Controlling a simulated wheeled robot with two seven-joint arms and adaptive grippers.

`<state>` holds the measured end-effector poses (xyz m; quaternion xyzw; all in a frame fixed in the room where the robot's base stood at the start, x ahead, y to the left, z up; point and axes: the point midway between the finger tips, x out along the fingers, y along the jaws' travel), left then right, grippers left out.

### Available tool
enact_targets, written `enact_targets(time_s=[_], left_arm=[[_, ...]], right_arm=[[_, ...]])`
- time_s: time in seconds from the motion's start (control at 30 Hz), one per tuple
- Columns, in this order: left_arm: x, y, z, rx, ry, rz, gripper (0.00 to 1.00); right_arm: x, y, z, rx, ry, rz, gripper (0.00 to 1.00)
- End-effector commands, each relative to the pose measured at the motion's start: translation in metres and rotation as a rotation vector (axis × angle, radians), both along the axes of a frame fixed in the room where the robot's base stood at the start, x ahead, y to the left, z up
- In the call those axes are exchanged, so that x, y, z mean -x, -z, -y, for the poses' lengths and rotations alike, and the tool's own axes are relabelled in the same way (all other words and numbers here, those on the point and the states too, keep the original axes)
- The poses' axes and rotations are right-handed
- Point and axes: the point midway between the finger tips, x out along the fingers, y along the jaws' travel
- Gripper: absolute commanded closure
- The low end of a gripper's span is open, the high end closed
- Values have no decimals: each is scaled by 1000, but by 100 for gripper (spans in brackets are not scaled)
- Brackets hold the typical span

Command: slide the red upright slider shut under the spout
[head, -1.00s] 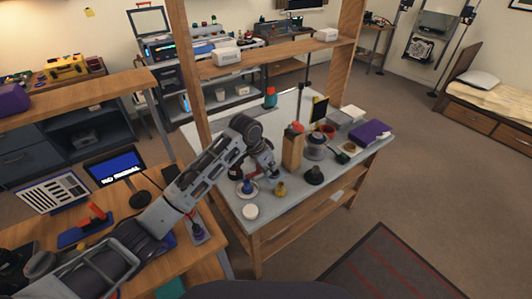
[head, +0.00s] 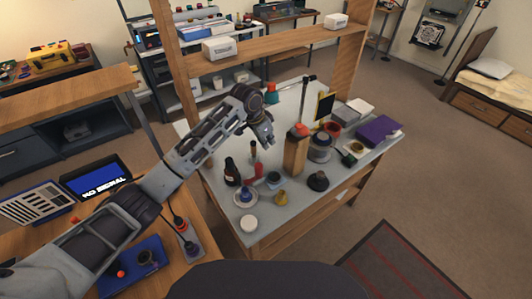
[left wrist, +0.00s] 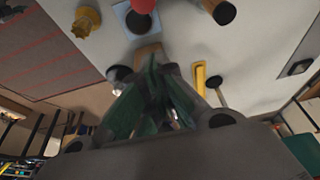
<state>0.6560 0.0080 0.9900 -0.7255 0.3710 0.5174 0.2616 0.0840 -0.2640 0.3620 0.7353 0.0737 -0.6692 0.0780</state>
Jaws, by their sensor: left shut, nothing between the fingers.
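A small red piece (head: 254,174) stands on the table near a brown-handled tool (head: 253,150); I cannot tell for certain that it is the slider. A red piece (left wrist: 143,5) also shows at the top edge of the left wrist view, beside a blue square with a dark round opening (left wrist: 128,20). A wooden upright block (head: 295,155) has a red top (head: 299,130). No spout can be clearly made out. My left gripper (head: 268,142) is shut and empty, above the table and just left of the wooden block. My right gripper is out of view.
A dark bottle (head: 231,172), a yellow knob (head: 281,198), a white disc (head: 249,224) and a dark dome (head: 318,181) stand toward the table front. A grey canister (head: 320,147) and purple box (head: 379,130) stand right. A wooden shelf (head: 270,55) spans the table's back.

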Motion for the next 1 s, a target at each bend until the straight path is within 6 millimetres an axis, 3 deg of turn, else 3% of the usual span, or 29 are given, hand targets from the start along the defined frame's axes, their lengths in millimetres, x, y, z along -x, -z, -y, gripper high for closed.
enact_targets(time_s=[0.17,0.57,1.0], left_arm=[[0,0,0,-1,1,0,100],[-1,2,1,0,0,0,100],[-8,41,12,-2,-1,-3,100]], right_arm=[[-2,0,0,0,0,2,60],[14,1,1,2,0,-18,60],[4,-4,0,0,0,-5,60]])
